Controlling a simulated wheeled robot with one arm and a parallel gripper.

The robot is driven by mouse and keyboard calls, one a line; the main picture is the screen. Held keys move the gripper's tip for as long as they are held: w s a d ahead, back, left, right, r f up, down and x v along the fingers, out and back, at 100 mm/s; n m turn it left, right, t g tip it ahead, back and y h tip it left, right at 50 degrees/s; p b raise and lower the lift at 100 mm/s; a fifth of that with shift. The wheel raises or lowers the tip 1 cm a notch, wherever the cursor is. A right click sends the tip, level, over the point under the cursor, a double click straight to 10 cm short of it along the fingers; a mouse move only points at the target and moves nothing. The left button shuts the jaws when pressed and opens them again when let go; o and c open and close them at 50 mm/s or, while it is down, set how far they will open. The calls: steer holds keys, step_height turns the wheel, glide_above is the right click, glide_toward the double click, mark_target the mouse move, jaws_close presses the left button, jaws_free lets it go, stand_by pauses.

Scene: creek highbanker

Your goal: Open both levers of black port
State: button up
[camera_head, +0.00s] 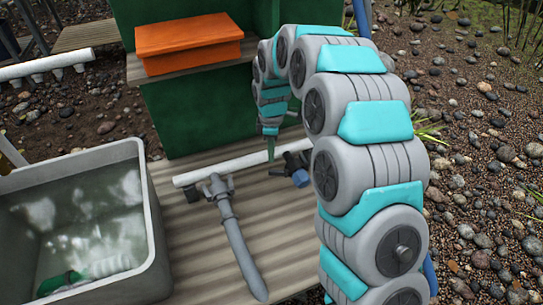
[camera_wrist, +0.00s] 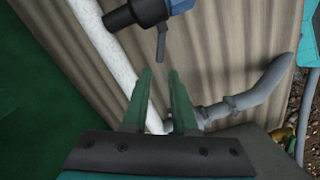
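The black port (camera_head: 294,161) sits at the right end of the white pipe (camera_head: 240,168) on the wooden deck, with a blue end piece (camera_head: 300,178). In the wrist view the black port (camera_wrist: 138,12) is at the top edge, partly cut off. One thin dark lever (camera_wrist: 161,42) sticks out from it towards my fingers; I cannot make out a second lever. My gripper (camera_head: 271,158) points down beside the port. In the wrist view my gripper (camera_wrist: 160,72) has its two green fingers apart with nothing between them, their tips just short of the lever.
A grey fitting with a hose (camera_head: 235,240) joins the pipe left of the port. A grey water tub (camera_head: 155,215) stands at the left. A green box structure (camera_head: 200,115) with an orange block (camera_head: 188,38) rises behind the pipe. Pebbly ground (camera_head: 480,150) lies to the right.

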stand_by(0.4)
steer(key=w+d+r+m+p, duration=0.1)
steer(key=w+d+m+p, duration=0.1)
steer(key=w+d+m, duration=0.3)
steer(key=m+p, duration=0.2)
steer(key=m, duration=0.6)
glide_toward(302, 155)
steer(key=shift+s+a+f, duration=0.1)
steer(key=shift+s+a, duration=0.1)
steer(key=shift+w+d+f+m, duration=0.1)
steer(key=shift+d+f+m, duration=0.05)
steer(key=shift+f+m, duration=0.3)
step_height(302, 155, down, 8)
steer(key=shift+r, duration=0.25)
steer(key=shift+c, duration=0.3)
jaws_close()
